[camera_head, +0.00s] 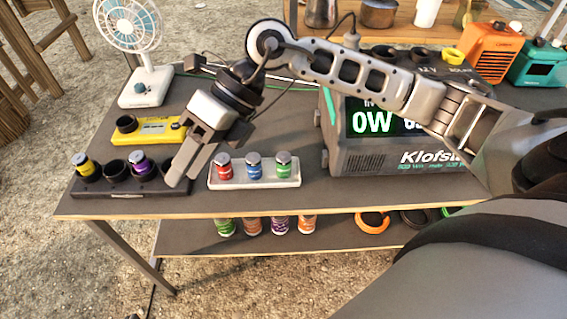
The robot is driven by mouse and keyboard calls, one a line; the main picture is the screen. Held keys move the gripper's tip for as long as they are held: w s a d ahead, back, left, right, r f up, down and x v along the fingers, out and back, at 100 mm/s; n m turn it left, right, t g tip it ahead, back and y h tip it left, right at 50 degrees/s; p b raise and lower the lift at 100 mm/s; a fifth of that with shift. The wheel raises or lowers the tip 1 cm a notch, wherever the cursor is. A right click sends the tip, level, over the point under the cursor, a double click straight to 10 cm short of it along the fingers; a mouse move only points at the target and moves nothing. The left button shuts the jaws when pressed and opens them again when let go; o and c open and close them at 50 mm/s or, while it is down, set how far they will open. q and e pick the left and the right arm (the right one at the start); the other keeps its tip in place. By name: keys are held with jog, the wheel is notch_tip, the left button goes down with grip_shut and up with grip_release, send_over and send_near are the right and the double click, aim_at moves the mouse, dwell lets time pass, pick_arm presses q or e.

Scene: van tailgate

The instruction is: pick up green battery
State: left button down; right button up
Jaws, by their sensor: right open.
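A green battery (283,166) with a silver top stands upright at the right end of a white tray (262,183) on the table. A blue battery (254,167) and a red battery (223,167) stand beside it in the same tray. Another green battery (225,227) shows on the lower shelf. My right gripper (181,172) is open and points down, left of the tray and apart from the batteries. It overlaps the right end of the black holder in the picture. My left gripper is not in view.
The black holder (120,192) has a yellow battery (84,166) and a purple battery (140,164) in it. A yellow device (158,131) and a fan (135,45) stand behind. The Klofstad-like labelled power box (370,160) is right of the tray. The table's front edge is near.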

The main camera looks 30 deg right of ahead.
jog(key=w+d+f+h, duration=0.2)
jog(key=d+h, duration=0.2)
jog(key=d, duration=0.3)
jog(key=r+m+h, duration=0.1)
jog(key=m+h, duration=0.1)
jog(key=h, duration=0.4)
send_over(284, 155)
jog(key=shift+t, duration=0.4)
jog(key=f, duration=0.9)
jog(key=shift+s+f, duration=0.15)
jog(key=shift+s, duration=0.1)
jog(key=shift+w+f, duration=0.2)
jog(key=shift+f, duration=2.8)
jog(key=c, duration=0.8)
